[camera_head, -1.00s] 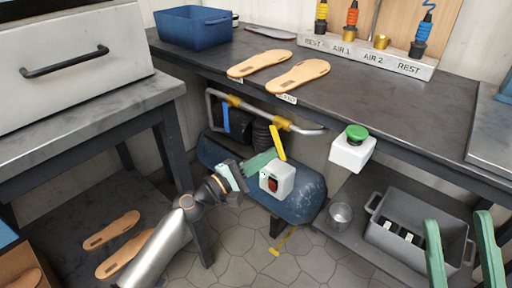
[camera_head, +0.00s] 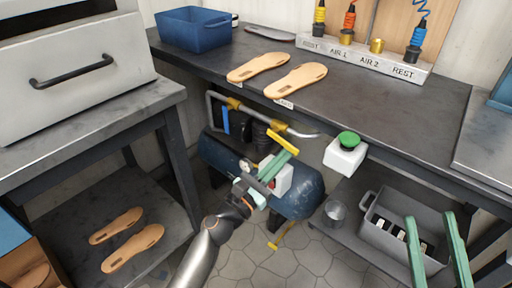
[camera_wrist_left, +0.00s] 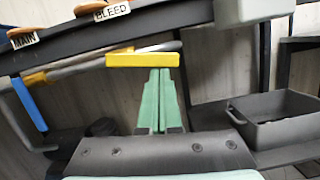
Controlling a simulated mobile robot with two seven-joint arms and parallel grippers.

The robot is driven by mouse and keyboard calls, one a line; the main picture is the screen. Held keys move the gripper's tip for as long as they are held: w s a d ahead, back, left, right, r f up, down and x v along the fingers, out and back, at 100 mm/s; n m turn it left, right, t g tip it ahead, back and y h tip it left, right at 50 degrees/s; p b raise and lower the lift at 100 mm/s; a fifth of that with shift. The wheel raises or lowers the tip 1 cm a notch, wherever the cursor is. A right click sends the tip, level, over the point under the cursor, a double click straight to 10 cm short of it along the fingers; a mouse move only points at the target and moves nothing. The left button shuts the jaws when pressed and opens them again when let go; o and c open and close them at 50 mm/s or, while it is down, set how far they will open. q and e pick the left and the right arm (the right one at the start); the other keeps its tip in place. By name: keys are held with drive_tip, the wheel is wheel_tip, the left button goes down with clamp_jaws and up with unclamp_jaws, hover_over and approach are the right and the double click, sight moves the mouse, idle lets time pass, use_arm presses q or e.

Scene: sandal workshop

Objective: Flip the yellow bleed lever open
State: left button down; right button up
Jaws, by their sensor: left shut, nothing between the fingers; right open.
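The yellow bleed lever (camera_head: 284,141) is on the grey pipe (camera_head: 300,132) under the bench and slants down to the right in the head view. In the left wrist view the lever (camera_wrist_left: 143,60) lies nearly level below the BLEED label (camera_wrist_left: 112,12). My left gripper (camera_head: 283,157) is shut and empty. Its green fingertips (camera_wrist_left: 160,71) are right at the lever's lower edge and appear to touch it. My right gripper (camera_head: 436,215) is open and empty at the lower right, far from the lever.
A blue lever (camera_head: 226,121) hangs from the pipe to the left, above the blue compressor tank (camera_head: 295,203). A white box with a green button (camera_head: 348,139) is at the bench edge. A grey crate (camera_head: 392,235) and metal cup (camera_head: 335,212) are at the lower right.

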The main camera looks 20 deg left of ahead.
use_arm(q)
drive_tip(key=shift+s+d+r+n+p, duration=0.1)
drive_tip(key=shift+d+r+n+p, duration=0.2)
drive_tip(key=shift+r, duration=0.25)
use_arm(e)
drive_tip(key=shift+w+d+f+m+g+h, duration=0.2)
drive_tip(key=shift+w+f+m+g+h, duration=0.15)
drive_tip(key=shift+f, duration=0.5)
drive_tip(key=shift+w+d+f+m+g+h, duration=0.15)
drive_tip(key=shift+w+f+m+g+h, duration=0.25)
drive_tip(key=shift+f, duration=0.5)
drive_tip(key=shift+w+d+f+m+g+h, duration=0.2)
drive_tip(key=shift+f+h, duration=0.25)
drive_tip(key=shift+f, duration=0.4)
use_arm(q)
drive_tip(key=b+v, duration=0.4)
drive_tip(key=v, duration=0.8)
drive_tip(key=shift+s, duration=0.25)
use_arm(e)
drive_tip(key=s+a+r+n+t+y, duration=0.1)
drive_tip(key=s+r+n+t+y, duration=0.1)
drive_tip(key=s+r+n+y, duration=0.4)
wheel_tip(320, 180, up, 3)
drive_tip(key=shift+s+a+r+y, duration=0.2)
drive_tip(key=shift+s+y, duration=0.15)
drive_tip(key=shift+y, duration=0.75)
use_arm(q)
drive_tip(key=shift+f, duration=0.15)
